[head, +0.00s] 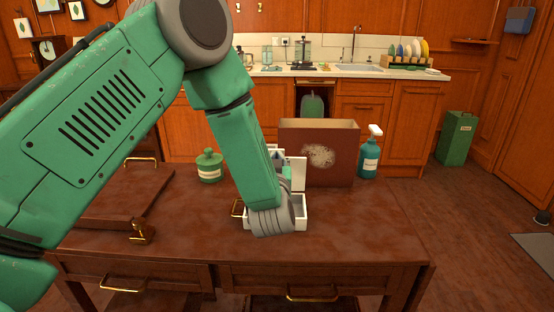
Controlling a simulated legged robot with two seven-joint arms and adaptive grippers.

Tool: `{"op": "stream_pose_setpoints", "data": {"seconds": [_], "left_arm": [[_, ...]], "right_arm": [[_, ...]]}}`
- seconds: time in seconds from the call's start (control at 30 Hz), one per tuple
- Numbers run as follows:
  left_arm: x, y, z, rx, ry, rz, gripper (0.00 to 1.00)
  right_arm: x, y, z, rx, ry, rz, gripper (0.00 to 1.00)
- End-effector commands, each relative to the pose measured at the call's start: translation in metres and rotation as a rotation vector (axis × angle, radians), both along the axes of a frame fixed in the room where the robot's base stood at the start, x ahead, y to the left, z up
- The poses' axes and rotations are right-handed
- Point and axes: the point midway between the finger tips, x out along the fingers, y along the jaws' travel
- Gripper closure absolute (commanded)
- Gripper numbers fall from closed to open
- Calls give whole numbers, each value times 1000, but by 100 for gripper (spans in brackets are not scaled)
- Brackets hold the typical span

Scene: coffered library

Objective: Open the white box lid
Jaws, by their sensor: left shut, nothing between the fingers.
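The white box (302,213) stands on the dark wooden table, mostly hidden behind my left wrist. A white panel (299,173), which looks like its lid, stands upright at the back of the box. My left arm comes in from the left and bends down over the table. Its grey wrist is in front of the box. My left gripper (284,173) shows only in part behind the forearm, close to the white panel; it is shut and empty. I cannot tell whether it touches the panel. My right gripper is not in view.
A brown open-topped box (335,158) stands behind the white box. A teal pump bottle (369,156) is to its right, and a green lidded jar (209,166) is to the left. A wooden panel with brass handles (125,198) lies at the table's left. The table's right front is clear.

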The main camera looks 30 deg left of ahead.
Motion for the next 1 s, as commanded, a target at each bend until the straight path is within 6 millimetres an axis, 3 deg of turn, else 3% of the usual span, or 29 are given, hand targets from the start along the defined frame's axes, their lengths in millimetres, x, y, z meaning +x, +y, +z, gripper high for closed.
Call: {"op": "stream_pose_setpoints", "data": {"seconds": [0.4, 1.0], "left_arm": [[24, 15, 7, -49, 81, 1, 100], [31, 19, 5, -50, 83, -1, 100]], "right_arm": [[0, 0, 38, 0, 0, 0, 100], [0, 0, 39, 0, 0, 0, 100]]}}
